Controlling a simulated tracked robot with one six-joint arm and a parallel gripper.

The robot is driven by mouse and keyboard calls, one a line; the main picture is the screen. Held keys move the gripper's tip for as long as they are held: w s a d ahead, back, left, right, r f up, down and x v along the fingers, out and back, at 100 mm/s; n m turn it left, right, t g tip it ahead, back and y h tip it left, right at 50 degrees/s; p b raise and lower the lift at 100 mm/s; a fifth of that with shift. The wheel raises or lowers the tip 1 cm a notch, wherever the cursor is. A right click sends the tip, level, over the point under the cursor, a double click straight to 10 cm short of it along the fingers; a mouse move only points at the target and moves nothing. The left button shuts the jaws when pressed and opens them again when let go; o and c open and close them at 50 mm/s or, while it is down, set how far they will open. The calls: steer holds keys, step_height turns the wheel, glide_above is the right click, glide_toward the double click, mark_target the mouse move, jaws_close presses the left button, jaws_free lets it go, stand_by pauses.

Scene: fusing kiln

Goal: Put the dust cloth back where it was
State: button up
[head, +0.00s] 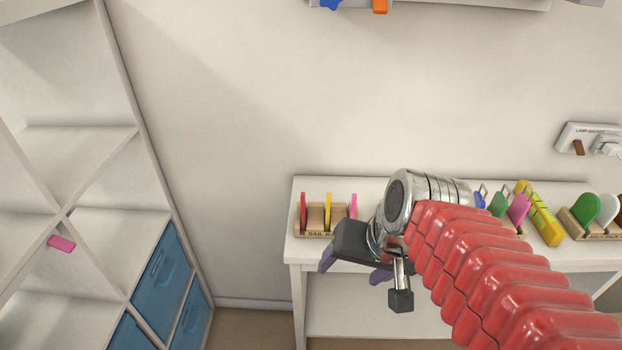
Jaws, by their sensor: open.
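I see nothing that I can firmly identify as the dust cloth. A small flat pink piece (61,243) lies at the front edge of a compartment in the white shelf unit at the left; I cannot tell whether it is cloth. My gripper (354,268) is in front of the white table, with its purple fingers apart and nothing visible between them. My arm hides the middle of the tabletop.
The white table (298,248) bears a wooden rack (316,222) with red, yellow and pink pieces. Further right are a yellow block (540,212) and another rack (577,225). Blue bins (160,273) fill lower shelf compartments. A socket strip (588,137) is on the wall.

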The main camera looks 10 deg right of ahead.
steer(key=r+n, duration=0.1)
steer(key=r+n+t+h, duration=0.1)
steer(key=n, duration=0.1)
steer(key=a+r+n, duration=0.1)
steer(key=shift+s+r+n, duration=0.2)
steer(key=shift+s+n, duration=0.1)
steer(key=shift+s, duration=0.1)
